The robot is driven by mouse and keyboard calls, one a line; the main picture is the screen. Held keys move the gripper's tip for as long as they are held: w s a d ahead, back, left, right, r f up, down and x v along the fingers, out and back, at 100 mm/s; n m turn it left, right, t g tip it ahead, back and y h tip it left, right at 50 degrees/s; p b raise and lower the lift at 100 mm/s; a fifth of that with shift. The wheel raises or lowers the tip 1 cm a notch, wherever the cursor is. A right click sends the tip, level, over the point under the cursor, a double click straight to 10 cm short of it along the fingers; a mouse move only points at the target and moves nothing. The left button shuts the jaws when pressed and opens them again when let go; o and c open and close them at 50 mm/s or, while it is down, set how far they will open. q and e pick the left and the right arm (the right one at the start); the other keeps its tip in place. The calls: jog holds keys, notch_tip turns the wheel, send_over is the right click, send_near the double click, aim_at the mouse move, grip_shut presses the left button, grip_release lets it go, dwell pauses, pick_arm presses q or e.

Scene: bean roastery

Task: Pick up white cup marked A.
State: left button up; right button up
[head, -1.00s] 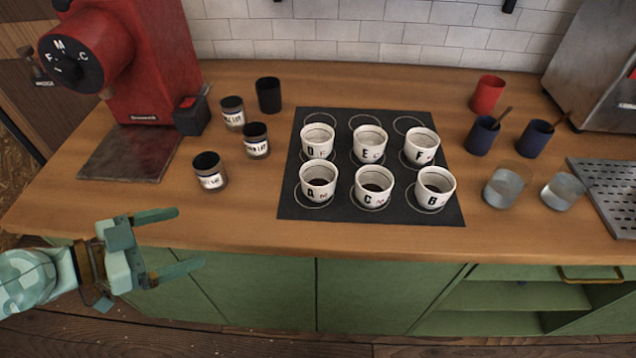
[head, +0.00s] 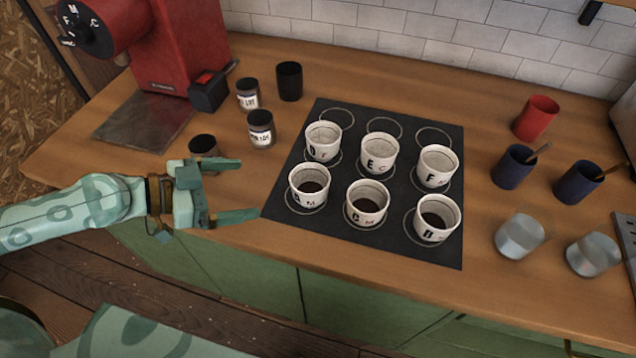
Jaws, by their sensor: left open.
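The white cup marked A (head: 309,188) stands upright in the front left place of the black mat (head: 277,206), with dark contents inside. Its letter is small and blurred now but read clearly earlier. My left gripper (head: 250,190) is open and empty, to the left of cup A, with its fingers pointing right toward it. A gap shows between the fingertips and the cup. My right gripper is not in view.
White cups C (head: 366,205), B (head: 437,219), D (head: 323,142), E (head: 379,156) and F (head: 436,167) share the mat. A dark labelled jar (head: 203,146) stands just behind my left gripper. Glasses (head: 519,237) and blue cups (head: 513,167) stand at right.

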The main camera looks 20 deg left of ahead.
aim_at(291, 183)
pick_arm(q)
jog(key=p+x, duration=0.1)
jog(key=x, duration=0.4)
jog(key=p+x, duration=0.1)
jog(key=x, duration=0.3)
jog(key=shift+w+d, duration=0.25)
jog(key=shift+d, duration=0.1)
jog(key=shift+w+d+f+p, duration=0.2)
jog(key=shift+w+d+p, duration=0.1)
jog(key=shift+d, duration=0.2)
jog(key=x, duration=0.4)
jog(key=shift+d+f, duration=0.15)
jog(key=shift+d, duration=0.05)
jog(key=c, duration=1.2)
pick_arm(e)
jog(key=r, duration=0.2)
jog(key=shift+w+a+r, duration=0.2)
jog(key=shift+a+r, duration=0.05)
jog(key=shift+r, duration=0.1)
